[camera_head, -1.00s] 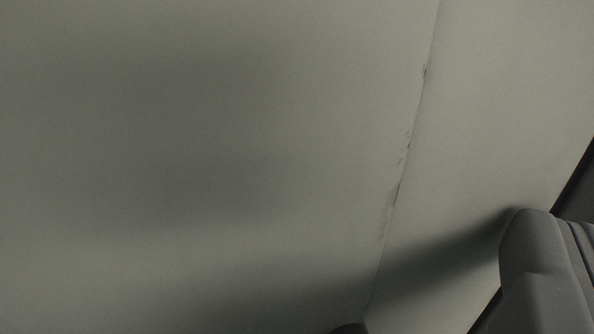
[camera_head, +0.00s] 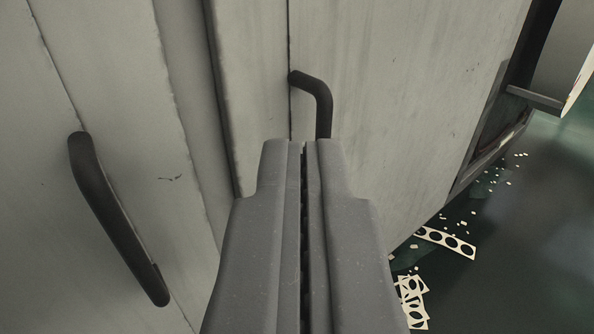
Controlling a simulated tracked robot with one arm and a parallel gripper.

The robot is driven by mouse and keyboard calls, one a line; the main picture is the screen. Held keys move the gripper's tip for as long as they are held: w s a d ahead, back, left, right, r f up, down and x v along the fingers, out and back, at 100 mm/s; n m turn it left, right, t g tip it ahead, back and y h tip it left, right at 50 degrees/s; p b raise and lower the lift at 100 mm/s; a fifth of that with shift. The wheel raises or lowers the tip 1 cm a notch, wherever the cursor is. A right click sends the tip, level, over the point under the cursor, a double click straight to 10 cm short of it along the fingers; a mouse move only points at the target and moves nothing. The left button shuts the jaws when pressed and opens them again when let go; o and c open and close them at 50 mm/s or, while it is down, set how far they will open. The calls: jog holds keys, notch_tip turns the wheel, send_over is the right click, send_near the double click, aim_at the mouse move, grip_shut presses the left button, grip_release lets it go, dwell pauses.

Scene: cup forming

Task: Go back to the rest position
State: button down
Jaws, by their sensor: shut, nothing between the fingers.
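My gripper (camera_head: 303,148) is in the middle of the head camera view, pointing up the picture. Its two grey fingers are shut against each other with nothing between them. The fingertips show just below a dark curved handle (camera_head: 321,100) on a pale grey cabinet door (camera_head: 410,110). I cannot tell whether they touch the handle; part of it is hidden behind the fingers.
A second dark handle (camera_head: 115,220) stands out from the pale panel on the left. At the right is a dark green floor (camera_head: 520,250) with punched white strips (camera_head: 445,241) and small scraps. A grey bar (camera_head: 535,99) juts out at the upper right.

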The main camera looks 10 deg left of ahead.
notch_tip(320, 180, up, 22)
jog(key=w+h, duration=0.2)
jog(key=s+a+r+g+h, duration=0.1)
jog(key=s+r, duration=0.2)
jog(key=r, duration=0.7)
jog(key=s+r, duration=0.4)
jog(key=r, duration=0.6)
jog(key=s+a+r+m, duration=0.1)
jog(key=s+a+r, duration=0.1)
jog(key=s+r, duration=0.65)
jog(key=s+a+r, duration=0.3)
jog(key=s+r, duration=0.4)
jog(key=r, duration=0.2)
jog(key=s+a+r, duration=0.1)
jog(key=s+r, duration=0.2)
jog(key=s, duration=0.4)
jog(key=s+a+r+g, duration=0.1)
jog(key=s+a+r, duration=0.1)
jog(key=s, duration=0.5)
jog(key=s+a+r+y, duration=0.1)
jog(key=s+r, duration=0.3)
jog(key=s, duration=0.3)
jog(key=shift+s+a+r+g, duration=0.15)
jog(key=shift+s+a+g, duration=0.05)
jog(key=shift+a+g, duration=0.1)
